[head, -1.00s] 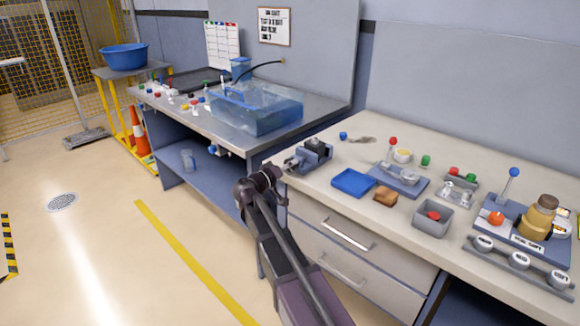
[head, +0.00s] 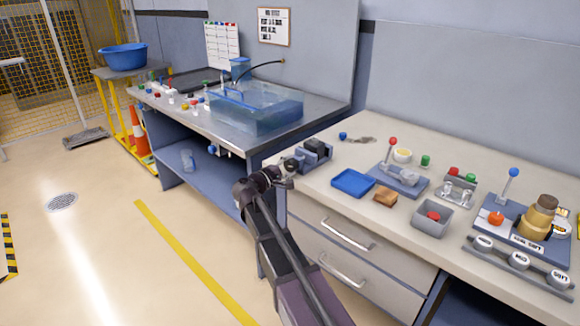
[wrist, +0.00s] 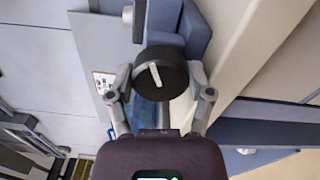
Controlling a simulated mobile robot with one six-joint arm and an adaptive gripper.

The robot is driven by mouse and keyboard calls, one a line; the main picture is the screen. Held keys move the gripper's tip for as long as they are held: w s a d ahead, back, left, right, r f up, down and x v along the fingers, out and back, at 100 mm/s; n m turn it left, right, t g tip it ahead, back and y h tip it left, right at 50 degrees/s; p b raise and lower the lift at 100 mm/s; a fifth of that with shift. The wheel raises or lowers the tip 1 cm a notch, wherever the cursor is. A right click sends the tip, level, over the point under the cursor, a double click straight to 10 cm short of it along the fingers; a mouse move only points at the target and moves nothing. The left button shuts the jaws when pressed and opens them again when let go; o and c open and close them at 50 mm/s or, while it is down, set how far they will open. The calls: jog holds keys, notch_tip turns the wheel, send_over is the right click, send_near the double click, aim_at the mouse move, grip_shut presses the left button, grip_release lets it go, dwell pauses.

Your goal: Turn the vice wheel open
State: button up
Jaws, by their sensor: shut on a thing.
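The blue-grey vice (head: 316,153) stands at the left front corner of the beige bench. Its round dark wheel (head: 291,164) faces the bench's left edge. In the wrist view the wheel (wrist: 160,74) is black with a white stripe that leans slightly from vertical. My gripper (wrist: 160,84) has one finger on each side of the wheel's rim and is shut on it. In the head view my gripper (head: 284,178) is small, just in front of the wheel. The vice's jaw gap is not clear.
A blue tray (head: 352,182), a brown sponge-like block (head: 385,197) and a grey box (head: 432,218) lie right of the vice. A lever fixture (head: 398,180) stands behind them. The steel bench with a clear blue tank (head: 257,107) is at the left.

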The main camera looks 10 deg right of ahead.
jog(key=n, duration=0.4)
jog(key=shift+w+a+r+n, duration=0.1)
jog(key=shift+w+n, duration=0.1)
jog(key=shift+n, duration=0.1)
jog(key=n, duration=0.5)
dwell(0.4)
jog(key=o, duration=1.1)
jog(key=shift+s, duration=0.15)
